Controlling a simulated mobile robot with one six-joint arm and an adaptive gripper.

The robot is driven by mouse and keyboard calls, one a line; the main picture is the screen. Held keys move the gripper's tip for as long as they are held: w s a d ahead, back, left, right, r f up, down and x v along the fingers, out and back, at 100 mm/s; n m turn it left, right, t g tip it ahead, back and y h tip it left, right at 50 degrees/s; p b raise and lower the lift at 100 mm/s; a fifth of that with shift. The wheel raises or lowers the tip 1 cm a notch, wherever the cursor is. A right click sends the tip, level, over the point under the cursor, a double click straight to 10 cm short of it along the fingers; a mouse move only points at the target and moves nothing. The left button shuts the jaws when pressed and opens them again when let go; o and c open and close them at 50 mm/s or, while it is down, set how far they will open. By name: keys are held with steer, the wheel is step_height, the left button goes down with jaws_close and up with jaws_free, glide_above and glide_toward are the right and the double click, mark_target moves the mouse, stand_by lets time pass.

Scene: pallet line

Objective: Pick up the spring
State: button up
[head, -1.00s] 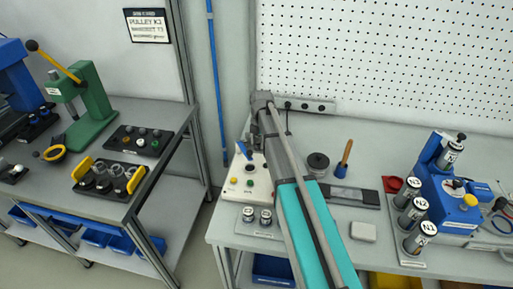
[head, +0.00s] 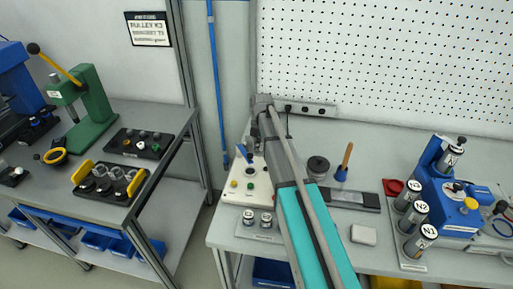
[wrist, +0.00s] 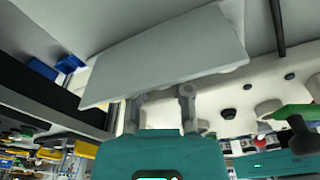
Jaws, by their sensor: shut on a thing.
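I cannot clearly make out a spring in either view. My gripper (wrist: 160,100) shows in the wrist view with its two grey fingers reaching up from the teal body. A wide, flat grey plate-like surface (wrist: 170,55) lies across the fingertips. It hides whatever is between them, so I cannot identify the thing that the jaws hold.
A black tray (head: 113,153) of small parts and a yellow-handled tray (head: 84,193) sit on the left bench by a green press (head: 90,110). Labelled cans (head: 412,217) and a blue fixture (head: 445,185) stand at the right. A gap separates the benches.

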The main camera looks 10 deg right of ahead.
steer(key=shift+r, duration=0.15)
step_height(320, 180, up, 3)
steer(key=p, duration=0.2)
steer(key=shift+f+p, duration=0.2)
steer(key=shift+p, duration=0.2)
steer(key=s+d+r+p, duration=0.1)
steer(key=s+r+p, duration=0.9)
steer(key=s, duration=0.4)
steer(key=shift+d, duration=0.4)
steer(key=shift+s, duration=0.1)
stand_by(0.3)
